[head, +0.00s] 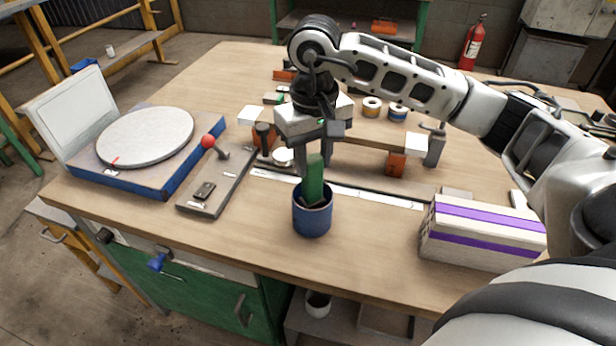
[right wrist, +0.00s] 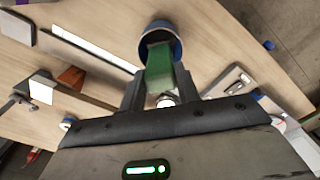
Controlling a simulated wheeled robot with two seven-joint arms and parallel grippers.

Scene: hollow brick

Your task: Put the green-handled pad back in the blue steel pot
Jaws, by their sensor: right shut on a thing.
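The blue steel pot (head: 312,217) stands upright on the wooden table near its front edge. The green-handled pad (head: 315,180) stands above the pot's mouth, with its lower end hidden inside the pot's rim. My right gripper (head: 313,165) is over the pot and shut on the green handle. In the right wrist view, the green handle (right wrist: 158,68) lies between the fingers of the gripper (right wrist: 158,88), and the blue pot (right wrist: 160,34) is just beyond it. I cannot tell whether the pad touches the pot's bottom. My left gripper is not in view.
A round grey plate (head: 146,136) on a blue-edged base stands at the left. A control panel with a red-knobbed lever (head: 208,142) lies left of the pot. A purple-striped box (head: 484,233) stands at the right. A wooden rail (head: 365,133) stands behind. Bare table lies around the pot's front.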

